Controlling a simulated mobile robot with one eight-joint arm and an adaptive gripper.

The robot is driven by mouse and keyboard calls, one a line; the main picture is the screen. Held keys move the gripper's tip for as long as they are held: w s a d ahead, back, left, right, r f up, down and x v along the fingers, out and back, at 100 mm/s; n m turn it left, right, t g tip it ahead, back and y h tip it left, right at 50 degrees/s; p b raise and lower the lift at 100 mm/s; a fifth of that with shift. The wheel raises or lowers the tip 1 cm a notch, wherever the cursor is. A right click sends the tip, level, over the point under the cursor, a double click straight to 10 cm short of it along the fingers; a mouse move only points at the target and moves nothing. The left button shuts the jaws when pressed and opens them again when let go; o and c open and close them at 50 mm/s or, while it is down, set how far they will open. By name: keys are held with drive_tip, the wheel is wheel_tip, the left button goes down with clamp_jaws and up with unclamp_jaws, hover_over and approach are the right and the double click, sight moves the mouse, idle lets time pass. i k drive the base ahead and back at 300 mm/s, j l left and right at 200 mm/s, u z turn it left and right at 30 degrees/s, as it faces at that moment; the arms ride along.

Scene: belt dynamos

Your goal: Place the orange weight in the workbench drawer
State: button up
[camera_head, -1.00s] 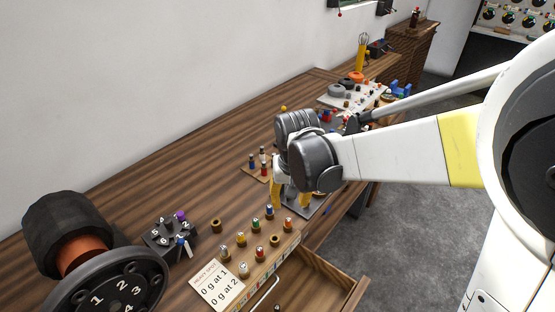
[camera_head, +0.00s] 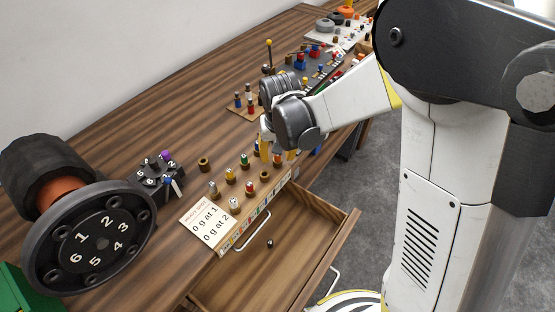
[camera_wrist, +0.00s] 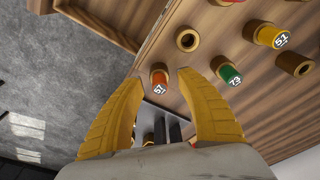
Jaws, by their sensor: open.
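The orange weight (camera_head: 277,159) stands upright in the row of weights along the front of the workbench. In the wrist view the orange weight (camera_wrist: 159,79) shows a number on its pale top and lies between the tips of my gripper (camera_wrist: 160,84), beyond them. My gripper (camera_head: 272,153) is open and points down by the orange weight, with nothing held. The workbench drawer (camera_head: 300,239) is pulled open below the bench's front edge. A small dark object (camera_head: 270,243) lies in it.
A "heavy spot" card (camera_head: 209,222) and a numbered wheel (camera_head: 92,238) are on the left. Dark apparatus (camera_head: 315,68) stands behind my gripper.

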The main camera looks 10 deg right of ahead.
sight(272, 261)
drive_tip(key=k+j+u, duration=0.25)
drive_tip(key=k+u, duration=0.15)
drive_tip(key=k, duration=0.15)
drive_tip(key=k+j+u, duration=0.45)
